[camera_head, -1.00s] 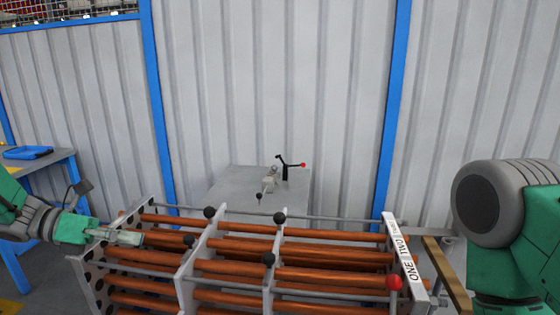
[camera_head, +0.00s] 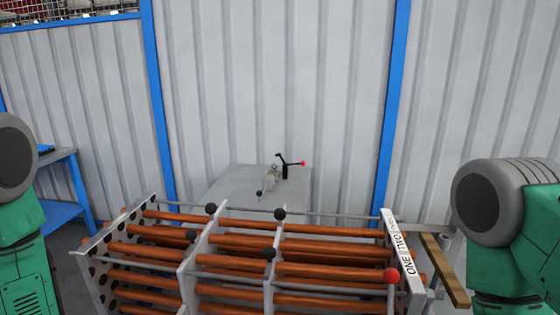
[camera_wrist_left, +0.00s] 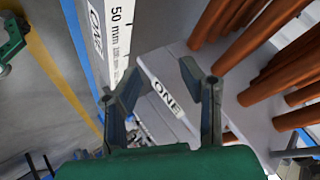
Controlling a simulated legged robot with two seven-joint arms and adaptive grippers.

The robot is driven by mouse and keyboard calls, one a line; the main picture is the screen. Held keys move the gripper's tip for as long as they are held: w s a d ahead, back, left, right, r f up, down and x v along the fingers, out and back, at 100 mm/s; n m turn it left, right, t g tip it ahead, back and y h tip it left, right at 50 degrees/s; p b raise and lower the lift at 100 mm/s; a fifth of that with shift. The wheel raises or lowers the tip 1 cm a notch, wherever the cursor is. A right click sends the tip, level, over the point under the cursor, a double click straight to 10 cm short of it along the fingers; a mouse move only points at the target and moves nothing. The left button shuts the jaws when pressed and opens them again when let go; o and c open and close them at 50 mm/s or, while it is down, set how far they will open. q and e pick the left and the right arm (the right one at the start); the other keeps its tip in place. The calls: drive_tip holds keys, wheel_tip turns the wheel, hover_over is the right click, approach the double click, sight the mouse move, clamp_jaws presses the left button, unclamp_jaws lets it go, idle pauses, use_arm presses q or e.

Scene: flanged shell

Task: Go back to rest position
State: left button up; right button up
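The flanged shell is a rack of copper tubes (camera_head: 335,253) held between grey plates (camera_head: 199,262). A white end bar (camera_head: 402,243) lettered ONE, TWO is at its right. My left gripper (camera_wrist_left: 160,78) shows in the left wrist view with its two fingers apart. A white strip lettered ONE (camera_wrist_left: 167,99) shows in the gap, seemingly behind the fingers; nothing looks gripped. In the head view only my upper arms show, at the left and right edges; both hands are out of that view. A green and dark part at the wrist view's upper left is unclear.
A grey table (camera_head: 232,184) with a small device and a red-knobbed black handle (camera_head: 285,168) stands behind the rack. A blue-framed bench (camera_head: 62,190) is at left. Black and red knobs (camera_head: 391,275) stick up from the rack. A corrugated wall closes the back.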

use_arm(q)
drive_tip(key=s+a+f+n+g+y, duration=0.1)
drive_tip(key=s+f+n+g+y, duration=0.25)
drive_tip(key=s+n, duration=0.75)
drive_tip(key=s+a+f+n+g+y, duration=0.2)
drive_tip(key=s+f+n+g, duration=0.3)
drive_tip(key=s, duration=1.2)
wheel_tip(320, 180, down, 9)
drive_tip(key=w+d+m+t+b, duration=0.1)
drive_tip(key=w+b, duration=0.1)
drive_tip(key=b, duration=0.7)
drive_tip(key=shift+w+b, duration=0.35)
drive_tip(key=shift+b, duration=0.05)
drive_tip(key=shift+w, duration=0.1)
